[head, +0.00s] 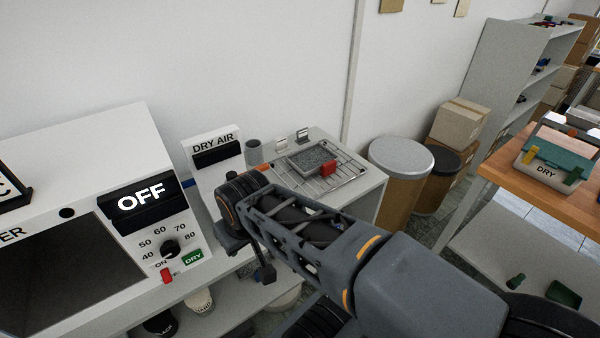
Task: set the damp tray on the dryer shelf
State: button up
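A shallow tray (306,158) with grey, grainy contents and a red block-like handle (328,168) lies on a wire rack (345,180) on the counter's right end. A white dryer (70,150) stands at the left, with a dark front window (65,275) and a display reading OFF. I cannot make out a shelf inside it. My gripper (262,272) hangs over the counter's front edge, between the dryer and the rack, apart from the tray. My arm hides part of the rack's front, and the fingers are too small and dark to read.
The dryer's front has a temperature knob (170,248) and a red switch (166,275). A DRY AIR unit (213,155) stands between dryer and rack. Drums (400,170) and cartons (460,122) stand right of the counter. A wooden table (510,172) holds a bin marked DRY (545,172).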

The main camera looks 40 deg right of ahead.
aim_at(88, 269)
jog(key=u, duration=2.65)
jog(key=k, duration=1.25)
jog(key=z, duration=2)
